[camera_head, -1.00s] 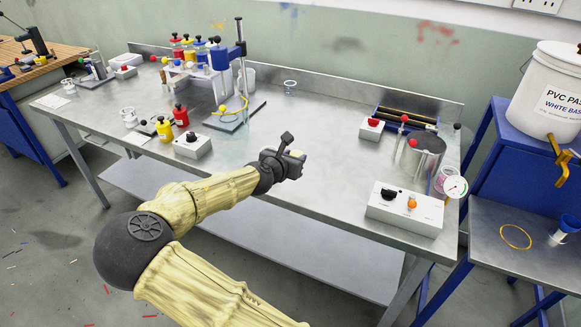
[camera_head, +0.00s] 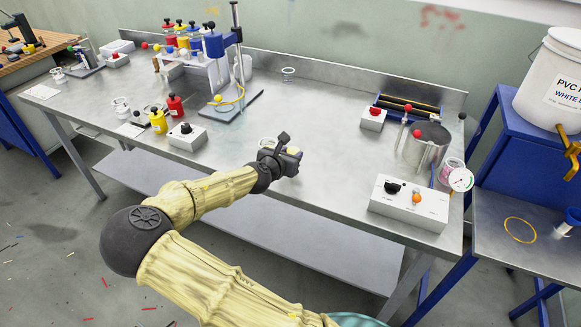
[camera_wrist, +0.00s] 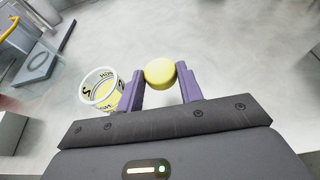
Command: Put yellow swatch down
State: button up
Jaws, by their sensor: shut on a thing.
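The yellow swatch (camera_wrist: 160,72) is a small round yellow disc. In the wrist view it sits between the two purple fingers of my gripper (camera_wrist: 161,80), which are shut on it. In the head view my gripper (camera_head: 290,156) is over the front middle of the metal bench (camera_head: 320,135); its height above the top is hard to tell. A clear cup with dark lettering and yellow inside (camera_wrist: 101,88) stands just left of the fingers in the wrist view, and it shows partly hidden behind my gripper in the head view (camera_head: 267,143).
A white control box (camera_head: 408,203) and a metal pot (camera_head: 425,146) stand to the right. The bench centre behind my gripper is mostly clear.

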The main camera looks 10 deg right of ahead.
jog(key=shift+f, duration=0.6)
jog(key=shift+w+f, duration=0.1)
notch_tip(320, 180, down, 3)
jog(key=shift+a, duration=0.15)
jog(key=shift+f, duration=0.25)
jog(key=shift+d, duration=0.2)
jog(key=o, duration=1)
jog(key=shift+f, duration=0.1)
jog(key=shift+c, duration=0.2)
jog(key=v, duration=1.2)
